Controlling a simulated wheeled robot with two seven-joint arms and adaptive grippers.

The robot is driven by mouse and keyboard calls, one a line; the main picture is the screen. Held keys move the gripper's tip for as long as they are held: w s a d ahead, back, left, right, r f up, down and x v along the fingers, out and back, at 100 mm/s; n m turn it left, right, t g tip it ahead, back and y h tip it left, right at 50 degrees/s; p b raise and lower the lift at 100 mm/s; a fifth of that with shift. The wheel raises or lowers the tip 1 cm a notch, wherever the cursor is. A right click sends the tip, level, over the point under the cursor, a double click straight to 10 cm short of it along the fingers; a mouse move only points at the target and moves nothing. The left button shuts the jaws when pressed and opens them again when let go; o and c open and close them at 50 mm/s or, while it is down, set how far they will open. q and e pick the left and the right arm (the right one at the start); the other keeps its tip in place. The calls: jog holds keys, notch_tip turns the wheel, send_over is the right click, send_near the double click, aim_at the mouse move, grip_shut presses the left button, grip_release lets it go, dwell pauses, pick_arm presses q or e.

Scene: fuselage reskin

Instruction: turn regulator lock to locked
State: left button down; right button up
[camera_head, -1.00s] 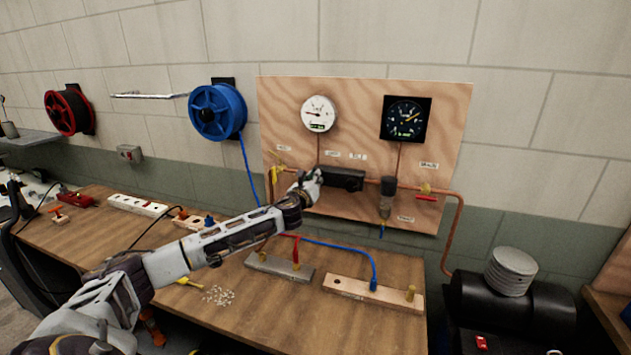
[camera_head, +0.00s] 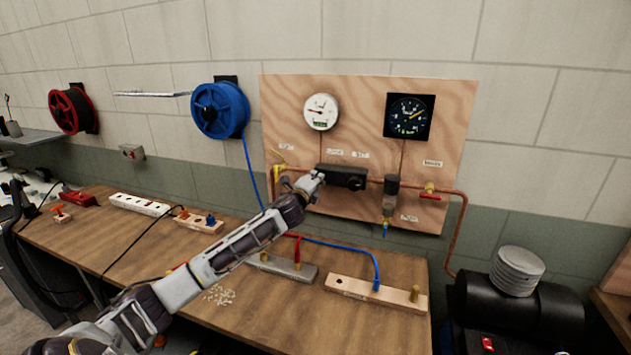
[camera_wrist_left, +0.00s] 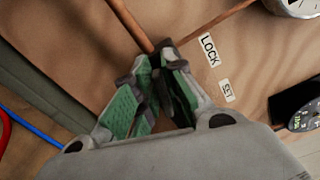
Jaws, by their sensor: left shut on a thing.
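The black regulator body (camera_head: 347,178) sits on the copper pipe of the wooden panel, below the white gauge. My left gripper (camera_head: 317,178) is at the left end of this body. In the left wrist view my left gripper (camera_wrist_left: 163,54) is closed around a small dark part, which I take to be the regulator lock. The fingers hide most of it, so its turned position cannot be told. The LOCK label (camera_wrist_left: 210,49) and the SET label (camera_wrist_left: 227,90) are just right of the fingers. My right gripper is not in view.
The white gauge (camera_head: 320,112) and black gauge (camera_head: 409,116) are above the pipe. A red-handled valve (camera_head: 430,197) and a filter (camera_head: 390,195) are right of the regulator. A yellow valve (camera_head: 279,173) is close on the left. The bench (camera_head: 290,315) lies below.

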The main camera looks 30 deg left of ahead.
pick_arm(q)
jog(key=shift+f+n, duration=0.25)
jog(key=shift+n, duration=1.35)
jog(key=c, duration=1.6)
grip_release()
jog(key=shift+o, duration=0.2)
jog(key=shift+s, duration=0.2)
jog(key=v, duration=1.1)
jog(key=shift+s, duration=0.3)
jog(key=shift+s+d+f, duration=0.1)
jog(key=shift+d, duration=0.1)
